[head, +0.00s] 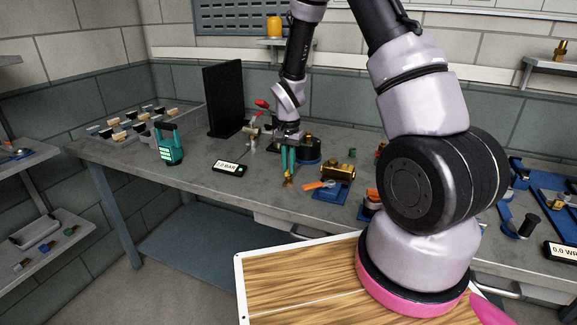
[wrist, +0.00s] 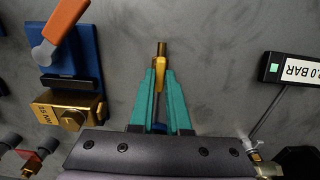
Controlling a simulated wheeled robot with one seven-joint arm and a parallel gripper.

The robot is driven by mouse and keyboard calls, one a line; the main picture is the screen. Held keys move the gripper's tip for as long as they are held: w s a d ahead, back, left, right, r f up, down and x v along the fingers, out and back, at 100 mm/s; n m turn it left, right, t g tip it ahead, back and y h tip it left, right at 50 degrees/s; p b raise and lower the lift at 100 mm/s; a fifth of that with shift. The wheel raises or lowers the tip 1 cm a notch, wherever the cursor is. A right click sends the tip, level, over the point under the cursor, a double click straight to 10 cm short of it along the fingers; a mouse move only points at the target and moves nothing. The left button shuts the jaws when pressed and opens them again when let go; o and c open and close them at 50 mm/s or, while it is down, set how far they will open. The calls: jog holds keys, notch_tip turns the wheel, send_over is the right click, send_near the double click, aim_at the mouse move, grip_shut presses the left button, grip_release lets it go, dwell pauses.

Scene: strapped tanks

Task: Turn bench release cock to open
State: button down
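My gripper (head: 288,168) hangs over the middle of the bench with its teal fingers pointing down. The fingers (wrist: 160,85) are closed in on a slim brass piece (wrist: 161,62), which sticks out past the fingertips. A brass fitting (head: 253,131) with a red lever (head: 262,104) stands behind and left of my gripper; part of it shows at the lower right of the wrist view (wrist: 252,152). An orange lever (head: 320,185) on a blue plate (head: 331,193) lies right of my gripper, also in the wrist view (wrist: 66,20). No label shows which lever is the release cock.
A gauge reading 0.0 BAR (head: 230,168) lies left of my gripper. A brass body (head: 339,172) sits by the orange lever. A black panel (head: 223,98), a teal device (head: 168,145) and a tray of blocks (head: 133,125) are further left.

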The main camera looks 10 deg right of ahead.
jog(key=shift+n, duration=0.3)
jog(key=n, duration=0.3)
jog(key=shift+n, duration=0.3)
jog(key=n, duration=0.4)
jog(key=shift+n, duration=0.3)
jog(key=n, duration=0.4)
jog(key=shift+n, duration=2.5)
jog(key=c, duration=0.9)
grip_release()
